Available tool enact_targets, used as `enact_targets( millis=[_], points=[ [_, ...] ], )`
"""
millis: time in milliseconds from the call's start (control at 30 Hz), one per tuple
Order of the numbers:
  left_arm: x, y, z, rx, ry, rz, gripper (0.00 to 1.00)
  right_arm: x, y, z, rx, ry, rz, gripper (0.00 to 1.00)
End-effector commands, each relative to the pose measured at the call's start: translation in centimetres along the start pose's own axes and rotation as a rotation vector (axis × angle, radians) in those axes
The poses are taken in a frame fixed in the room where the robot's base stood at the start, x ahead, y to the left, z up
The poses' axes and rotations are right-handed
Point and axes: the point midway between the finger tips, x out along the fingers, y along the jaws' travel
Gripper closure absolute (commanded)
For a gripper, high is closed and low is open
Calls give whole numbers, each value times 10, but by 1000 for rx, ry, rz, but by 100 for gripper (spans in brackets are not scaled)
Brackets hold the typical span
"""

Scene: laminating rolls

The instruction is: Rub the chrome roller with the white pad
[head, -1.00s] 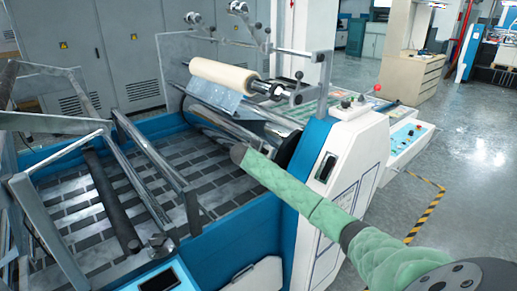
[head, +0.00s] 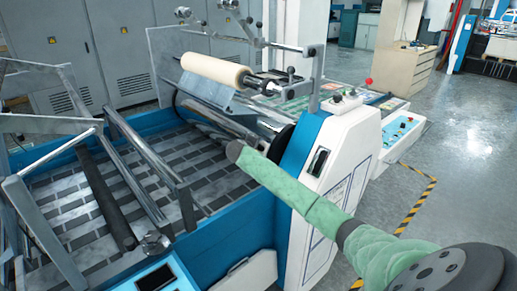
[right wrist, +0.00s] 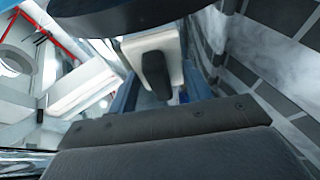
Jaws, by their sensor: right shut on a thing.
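The chrome roller (head: 207,123) lies across the machine, below the cream film roll, in the head view. My right arm reaches in from the lower right, and its dark end (head: 234,151) is in front of the roller's near end. I cannot tell whether it touches the roller. In the right wrist view, my right gripper (right wrist: 152,88) has dark parts above and below. A white block with a dark grip, which looks like the white pad (right wrist: 171,43), shows between them. The pad is hidden in the head view. My left gripper is not in view.
The cream film roll (head: 215,70) sits above the chrome roller. The white and blue machine side (head: 335,155) stands close under my right arm. Metal frame bars (head: 150,165) rise over the brick-patterned bed (head: 75,210) at left. Open floor (head: 470,150) lies to the right.

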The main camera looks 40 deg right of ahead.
Motion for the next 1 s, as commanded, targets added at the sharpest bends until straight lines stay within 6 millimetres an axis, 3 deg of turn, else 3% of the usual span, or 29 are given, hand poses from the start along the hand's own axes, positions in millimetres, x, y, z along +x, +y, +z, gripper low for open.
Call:
enact_targets(
  millis=[1000],
  points=[
    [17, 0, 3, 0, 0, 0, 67, 20, -2, -46, 1, 1, -1, 69]
  ],
)
